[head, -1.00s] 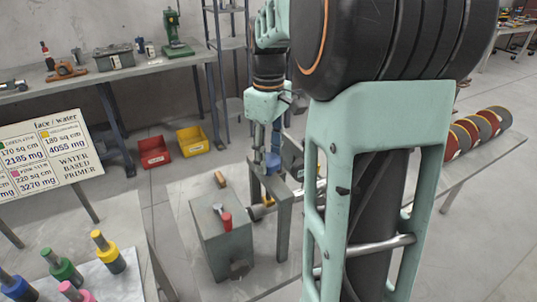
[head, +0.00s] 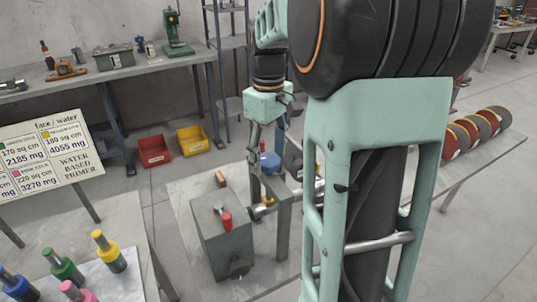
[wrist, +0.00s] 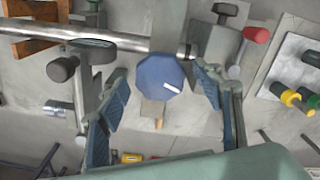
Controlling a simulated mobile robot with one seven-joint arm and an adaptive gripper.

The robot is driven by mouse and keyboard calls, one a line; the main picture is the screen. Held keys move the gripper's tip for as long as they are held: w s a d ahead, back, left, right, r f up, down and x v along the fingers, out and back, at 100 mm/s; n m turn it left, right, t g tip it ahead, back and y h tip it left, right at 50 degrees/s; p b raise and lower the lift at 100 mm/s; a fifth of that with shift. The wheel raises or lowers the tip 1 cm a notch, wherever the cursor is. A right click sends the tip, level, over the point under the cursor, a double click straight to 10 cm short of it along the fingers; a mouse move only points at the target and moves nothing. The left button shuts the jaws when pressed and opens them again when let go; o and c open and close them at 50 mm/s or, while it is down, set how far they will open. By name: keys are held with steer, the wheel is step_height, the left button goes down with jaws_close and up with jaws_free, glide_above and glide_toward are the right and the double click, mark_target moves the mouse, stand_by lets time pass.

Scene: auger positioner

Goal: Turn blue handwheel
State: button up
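The blue handwheel (head: 270,162) sits on top of the grey stand (head: 284,215) in the middle of the head view. In the wrist view it is a blue many-sided disc (wrist: 160,77) with a small white mark. My gripper (wrist: 163,88) is open, one finger on the left of the wheel and one on the right. Gaps show between the wheel and both fingers in the wrist view. In the head view my gripper (head: 266,146) is over the wheel; how high is hard to tell. Nothing is held.
A metal bar (wrist: 115,40) runs behind the wheel in the wrist view. A dark knob (wrist: 62,69) lies left of it and a red-handled lever (wrist: 257,34) right. A grey box (head: 223,240) with a red handle stands left of the stand. My arm hides much to the right.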

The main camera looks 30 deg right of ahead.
mark_target(269, 158)
steer(key=shift+r, duration=0.1)
step_height(269, 158, up, 12)
stand_by(0.5)
stand_by(0.5)
